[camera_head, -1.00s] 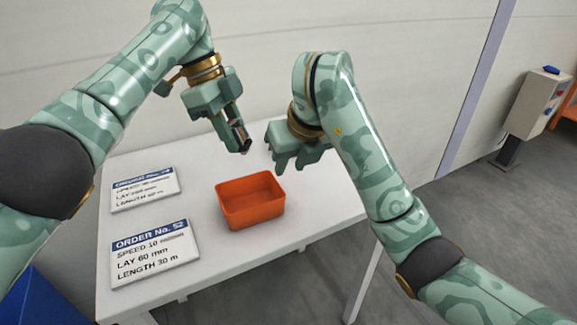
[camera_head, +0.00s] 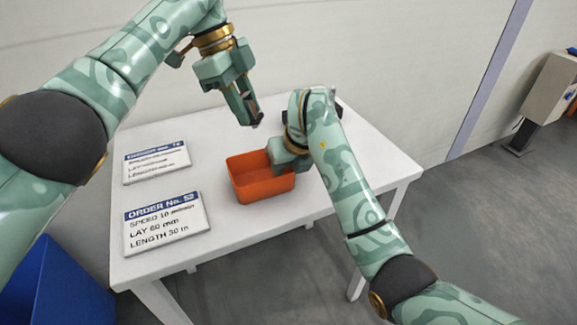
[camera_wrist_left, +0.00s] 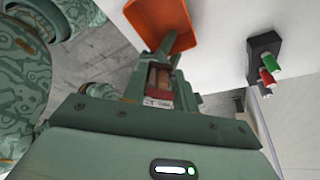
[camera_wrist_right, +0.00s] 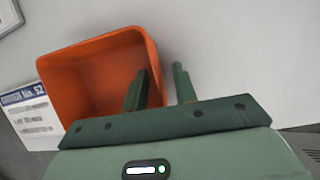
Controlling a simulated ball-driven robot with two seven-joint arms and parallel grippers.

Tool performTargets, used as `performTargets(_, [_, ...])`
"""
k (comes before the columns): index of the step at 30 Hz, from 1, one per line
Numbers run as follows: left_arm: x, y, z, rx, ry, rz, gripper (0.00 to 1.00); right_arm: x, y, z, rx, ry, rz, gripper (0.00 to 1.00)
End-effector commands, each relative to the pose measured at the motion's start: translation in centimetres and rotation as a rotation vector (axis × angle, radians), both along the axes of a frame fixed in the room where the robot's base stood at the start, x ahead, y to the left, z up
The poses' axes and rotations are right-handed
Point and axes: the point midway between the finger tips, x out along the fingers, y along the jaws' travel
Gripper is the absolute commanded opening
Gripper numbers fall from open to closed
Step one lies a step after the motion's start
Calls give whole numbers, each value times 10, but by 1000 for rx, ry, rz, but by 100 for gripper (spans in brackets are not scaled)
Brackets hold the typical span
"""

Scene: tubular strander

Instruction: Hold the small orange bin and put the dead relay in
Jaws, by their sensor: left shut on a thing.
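The small orange bin (camera_head: 262,188) stands on the white table and looks empty. My left gripper (camera_head: 255,121) is above and behind the bin, shut on the dead relay, a small block with a clear window, red part and white label in the left wrist view (camera_wrist_left: 160,88). My right gripper (camera_head: 285,165) is at the bin's right side. In the right wrist view its fingers (camera_wrist_right: 160,85) are apart, one over the bin's inside and one outside its wall (camera_wrist_right: 152,60). I cannot tell whether they touch the wall.
Two order signs, one (camera_head: 165,222) in front and one (camera_head: 156,162) behind, lie on the table (camera_head: 235,230) left of the bin. A dark holder (camera_wrist_left: 262,50) with green and red pieces shows in the left wrist view. A blue container (camera_head: 60,285) is at lower left.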

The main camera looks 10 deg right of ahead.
Motion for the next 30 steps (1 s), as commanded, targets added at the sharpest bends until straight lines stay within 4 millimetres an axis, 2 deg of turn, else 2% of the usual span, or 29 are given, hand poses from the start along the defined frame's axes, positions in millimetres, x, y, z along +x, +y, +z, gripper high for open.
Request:
performTargets(2, [0, 0, 0, 0, 0, 0, 0, 0, 0, 0, 0, 0, 0, 28])
performTargets(5, [0, 0, 0, 0, 0, 0, 0, 0, 0, 0, 0, 0, 0, 0])
performTargets(14, [0, 0, -4, 0, 0, 0, 0, 0, 0, 0, -1, 0, 0, 0])
performTargets(30, [0, 0, -41, 0, 1, -1, 0, 0, 0, 1, -1, 0, 0, 0])
